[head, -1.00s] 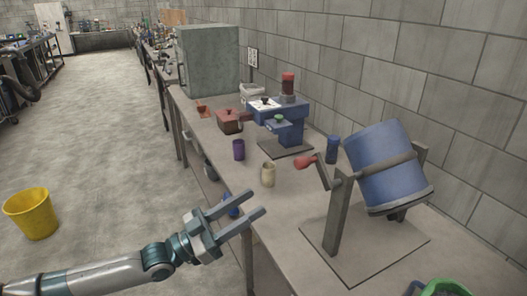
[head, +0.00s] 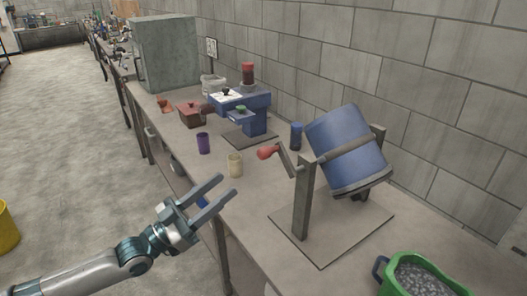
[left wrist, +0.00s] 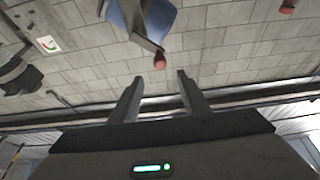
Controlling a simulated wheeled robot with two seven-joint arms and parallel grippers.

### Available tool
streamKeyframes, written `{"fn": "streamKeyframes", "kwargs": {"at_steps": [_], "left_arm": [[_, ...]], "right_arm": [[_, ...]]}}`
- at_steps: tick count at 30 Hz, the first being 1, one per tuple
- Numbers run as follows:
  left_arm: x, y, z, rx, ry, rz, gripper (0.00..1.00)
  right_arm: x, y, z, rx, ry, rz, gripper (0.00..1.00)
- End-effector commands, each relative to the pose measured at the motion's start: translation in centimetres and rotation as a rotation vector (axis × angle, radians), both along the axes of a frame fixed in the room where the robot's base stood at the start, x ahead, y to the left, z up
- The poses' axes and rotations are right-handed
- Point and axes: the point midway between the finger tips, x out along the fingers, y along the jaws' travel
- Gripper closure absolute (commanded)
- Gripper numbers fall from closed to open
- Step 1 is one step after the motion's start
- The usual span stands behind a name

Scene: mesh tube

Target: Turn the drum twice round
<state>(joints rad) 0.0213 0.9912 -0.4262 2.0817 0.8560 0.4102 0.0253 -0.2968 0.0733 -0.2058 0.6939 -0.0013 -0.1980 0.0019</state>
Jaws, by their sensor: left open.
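The blue drum (head: 347,148) hangs tilted in a grey stand (head: 302,205) on the bench. A crank with a red handle (head: 267,152) sticks out on the stand's left side. My left gripper (head: 221,188) is open and empty at the bench's front edge, left of and nearer than the crank, apart from it. In the left wrist view, the left gripper (left wrist: 158,77) has its fingers spread, with the red handle (left wrist: 160,62) and the drum (left wrist: 152,18) beyond them. My right gripper is not in view.
A beige cup (head: 235,165) and a purple cup (head: 203,143) stand left of the crank. A blue cylinder (head: 296,136) stands behind it. A blue machine (head: 247,112) is farther back. A green bin of grey pieces (head: 420,277) is at front right. A yellow bucket (head: 7,230) is on the floor.

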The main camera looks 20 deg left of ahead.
Motion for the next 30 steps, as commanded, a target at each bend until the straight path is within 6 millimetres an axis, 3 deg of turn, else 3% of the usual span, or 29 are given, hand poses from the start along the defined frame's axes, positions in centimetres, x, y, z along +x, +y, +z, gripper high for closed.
{"fn": "streamKeyframes", "kwargs": {"at_steps": [3,5,21,30], "left_arm": [[1.3,-1.0,1.1,-0.003,-0.003,0.000,0.57],[1.9,-1.5,1.4,-0.003,-0.001,-0.001,0.57],[8.2,-6.4,4.7,-0.002,-0.001,-0.002,0.57],[10.1,-7.9,5.4,0.000,0.001,0.000,0.57]], "right_arm": [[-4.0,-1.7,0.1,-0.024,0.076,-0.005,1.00],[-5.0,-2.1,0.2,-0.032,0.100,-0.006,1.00],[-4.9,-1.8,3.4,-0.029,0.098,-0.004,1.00],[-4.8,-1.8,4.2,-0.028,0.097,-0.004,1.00]]}}
